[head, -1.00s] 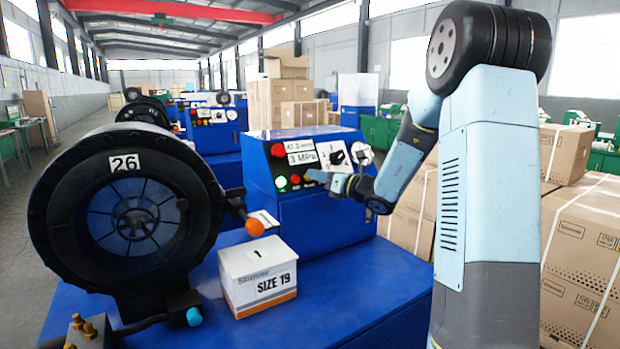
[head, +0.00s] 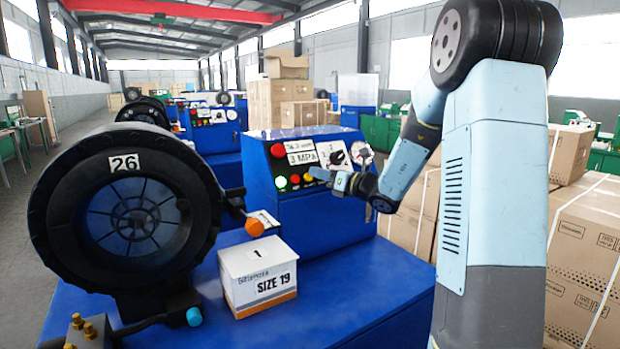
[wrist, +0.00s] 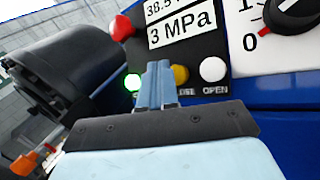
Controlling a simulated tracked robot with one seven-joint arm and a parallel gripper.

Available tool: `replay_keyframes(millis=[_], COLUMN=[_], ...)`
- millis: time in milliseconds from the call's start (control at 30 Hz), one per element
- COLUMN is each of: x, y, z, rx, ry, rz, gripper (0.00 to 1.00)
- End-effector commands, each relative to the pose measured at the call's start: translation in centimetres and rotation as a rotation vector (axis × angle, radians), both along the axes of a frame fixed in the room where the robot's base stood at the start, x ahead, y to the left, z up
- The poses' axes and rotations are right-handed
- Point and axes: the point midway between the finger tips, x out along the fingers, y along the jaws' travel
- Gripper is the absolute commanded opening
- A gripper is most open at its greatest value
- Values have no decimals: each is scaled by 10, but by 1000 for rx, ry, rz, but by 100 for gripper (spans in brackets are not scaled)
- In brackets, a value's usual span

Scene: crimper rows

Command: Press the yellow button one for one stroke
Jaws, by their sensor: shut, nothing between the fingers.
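The yellow button (head: 308,178) is on the sloped front of the blue control box (head: 318,222), right of a red button (head: 295,180) and a green one. In the wrist view the yellow button (wrist: 181,75) shows just right of my fingertips, and the green button (wrist: 133,82) glows to their left. My gripper (head: 320,173) is shut and empty, its tips close to the panel by the yellow button. The wrist view shows the shut fingers (wrist: 158,72) covering the panel between green and yellow. I cannot tell whether they touch anything.
A white OPEN button (wrist: 213,69) is right of the yellow one. A large red button (head: 278,150), display, 3 MPa label (head: 301,158) and dials sit above. The crimper marked 26 (head: 125,215) and a SIZE 19 box (head: 258,275) stand left.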

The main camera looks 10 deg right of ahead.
Motion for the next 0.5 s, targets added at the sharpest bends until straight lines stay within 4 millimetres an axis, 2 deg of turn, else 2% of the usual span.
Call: replay_keyframes(millis=[500], x=[-30], y=[-10], z=[21], rx=[-1], ry=[-1], rz=[0], gripper=[0])
